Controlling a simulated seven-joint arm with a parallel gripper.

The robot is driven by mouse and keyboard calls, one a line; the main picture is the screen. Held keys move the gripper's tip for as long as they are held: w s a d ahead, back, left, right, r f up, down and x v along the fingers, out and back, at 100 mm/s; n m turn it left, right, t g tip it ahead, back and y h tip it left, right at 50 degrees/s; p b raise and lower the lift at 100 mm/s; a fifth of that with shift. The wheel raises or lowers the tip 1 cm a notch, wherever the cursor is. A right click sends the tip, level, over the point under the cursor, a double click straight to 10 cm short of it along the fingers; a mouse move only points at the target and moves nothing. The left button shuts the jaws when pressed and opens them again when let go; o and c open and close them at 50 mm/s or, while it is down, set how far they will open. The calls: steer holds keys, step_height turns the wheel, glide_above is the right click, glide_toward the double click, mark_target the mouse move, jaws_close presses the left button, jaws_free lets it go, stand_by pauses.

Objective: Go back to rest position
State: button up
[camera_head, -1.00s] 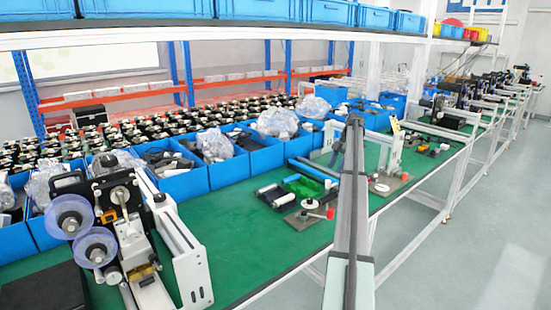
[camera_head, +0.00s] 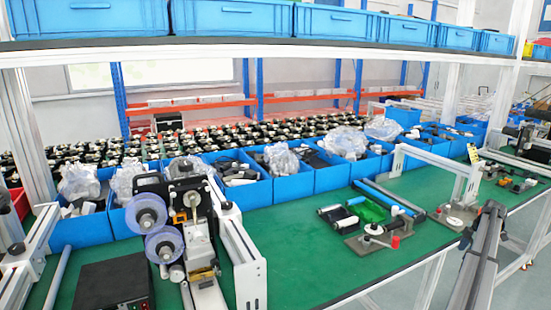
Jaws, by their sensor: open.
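My arm reaches in from the bottom right as a long grey and black link. My gripper (camera_head: 487,218) appears as the dark far end of this arm, beside the front edge of the green-topped workbench (camera_head: 330,255). It is open, and I see nothing held in it. Its fingers are small and hard to make out. The arm hides part of the bench edge and the floor behind it.
A machine with clear blue spools (camera_head: 160,243) and a black box (camera_head: 113,288) stand at the left. Blue bins (camera_head: 295,188) line the back. A white frame (camera_head: 433,157) and small fixtures (camera_head: 372,240) stand near the arm. A shelf (camera_head: 270,48) crosses above.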

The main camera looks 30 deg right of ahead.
steer(key=w+a+f+m+g, duration=0.1)
steer(key=a+f+m, duration=0.3)
steer(key=a+f, duration=0.9)
steer(key=w+a+f+m+g, duration=0.1)
steer(key=a+f+m, duration=0.2)
steer(key=a+f, duration=0.95)
steer(key=w+a+f+g, duration=0.1)
steer(key=w+a+f, duration=0.1)
steer(key=a+f, duration=0.35)
steer(key=w+a+f+m, duration=0.1)
steer(key=a+f, duration=0.2)
steer(key=a, duration=0.6)
steer(key=w+a+f+g, duration=0.1)
steer(key=w+a+f, duration=0.1)
steer(key=a+f, duration=0.35)
steer(key=s+a+f+m+g, duration=0.1)
steer(key=s+a, duration=0.3)
steer(key=a, duration=0.9)
steer(key=s+a+f+g, duration=0.1)
steer(key=s+a+f, duration=0.15)
steer(key=a, duration=1.05)
steer(key=s+a+r+m+g+h, duration=0.1)
steer(key=s+a+r+g, duration=0.1)
steer(key=s+a, duration=1.4)
steer(key=s+g, duration=0.1)
steer(key=s, duration=0.2)
steer(key=shift+a+r, duration=0.15)
steer(key=shift+a, duration=0.15)
